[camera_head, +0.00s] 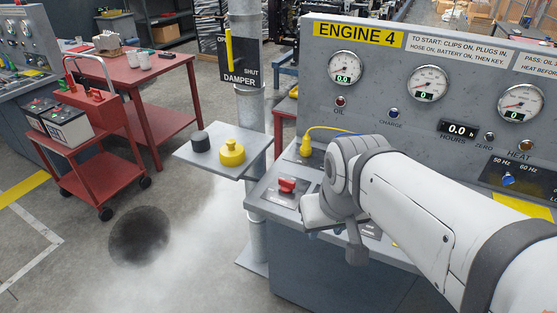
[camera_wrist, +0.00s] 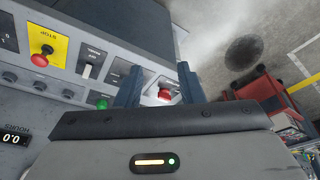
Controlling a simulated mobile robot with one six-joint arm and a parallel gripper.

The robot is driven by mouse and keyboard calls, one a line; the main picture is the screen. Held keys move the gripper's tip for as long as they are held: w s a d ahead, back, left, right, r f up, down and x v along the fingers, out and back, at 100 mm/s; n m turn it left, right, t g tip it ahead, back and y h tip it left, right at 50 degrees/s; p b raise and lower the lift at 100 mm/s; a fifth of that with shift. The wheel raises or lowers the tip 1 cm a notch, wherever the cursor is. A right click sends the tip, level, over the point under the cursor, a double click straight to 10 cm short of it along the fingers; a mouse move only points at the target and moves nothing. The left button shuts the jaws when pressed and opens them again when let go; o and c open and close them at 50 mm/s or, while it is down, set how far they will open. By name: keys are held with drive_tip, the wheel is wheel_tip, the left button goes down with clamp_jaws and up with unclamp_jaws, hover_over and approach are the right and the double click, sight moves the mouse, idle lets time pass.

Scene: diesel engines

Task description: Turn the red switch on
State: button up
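The red switch (camera_head: 287,185) sits on a light plate on the sloping left part of the Engine 4 console. In the wrist view the red switch (camera_wrist: 165,93) shows between my two fingers, partly hidden low down by the gripper body. I cannot tell its on or off position. My gripper (camera_wrist: 160,82) is open, with its dark fingers apart on either side of the switch and nothing held. I cannot tell whether they touch it. In the head view my gripper (camera_head: 335,215) is just right of the switch, with its fingers partly hidden.
The wrist view shows a red stop knob (camera_wrist: 40,59) on yellow, a white rocker (camera_wrist: 88,71) and a green button (camera_wrist: 102,103) nearby. A shelf (camera_head: 253,146) with a yellow cap (camera_head: 231,154) and black cap (camera_head: 200,141) stands left. A yellow cable (camera_head: 325,128) plugs in behind the switch.

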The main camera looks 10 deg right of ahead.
drive_tip(key=w+r+n, duration=0.2)
drive_tip(key=w, duration=0.7)
drive_tip(key=n+g, duration=0.3)
drive_tip(key=n, duration=0.5)
hover_over(286, 180)
wheel_tip(286, 180, down, 16)
drive_tip(key=shift+s+d+r, duration=0.1)
drive_tip(key=shift+d, duration=0.05)
drive_tip(key=shift+f+n, duration=0.3)
drive_tip(key=shift+f, duration=0.15)
wheel_tip(286, 180, down, 7)
drive_tip(key=shift+f+p, duration=0.2)
drive_tip(key=shift+p, duration=0.45)
drive_tip(key=shift+c, duration=0.5)
clamp_jaws()
